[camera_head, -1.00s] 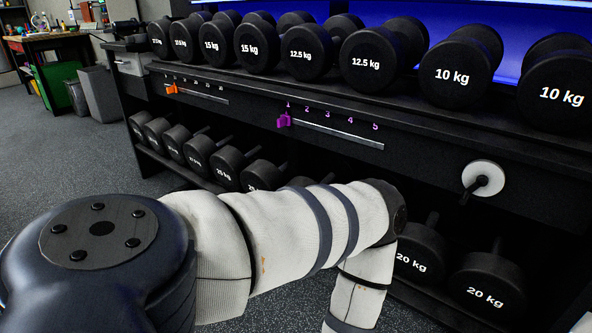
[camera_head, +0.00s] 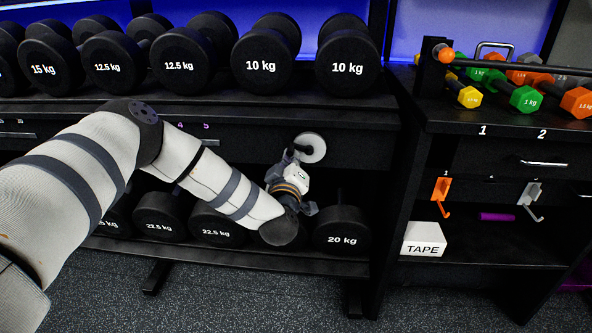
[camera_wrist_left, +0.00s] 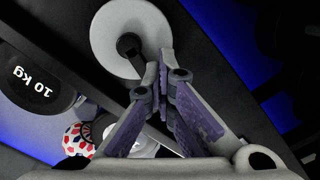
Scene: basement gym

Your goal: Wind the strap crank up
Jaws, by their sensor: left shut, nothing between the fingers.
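The strap crank is a white disc (camera_head: 314,147) with a short black handle, set in the dark front panel below the 10 kg dumbbells. In the left wrist view the disc (camera_wrist_left: 108,36) is just beyond the fingers, with its black handle (camera_wrist_left: 130,50) close to the left of the fingertips. My left gripper (camera_head: 289,155) is at the disc's left side, partly in front of the handle. Its fingers (camera_wrist_left: 164,72) are closed together with nothing between them. I cannot tell whether they touch the handle. My right gripper is out of view.
Dumbbells line the top shelf (camera_head: 222,101). A 20 kg dumbbell (camera_head: 342,232) stands on the lower rack, close to my left wrist. At right are a shelf with coloured dumbbells (camera_head: 527,98), two hooks, and a white TAPE box (camera_head: 423,239). The floor in front is clear.

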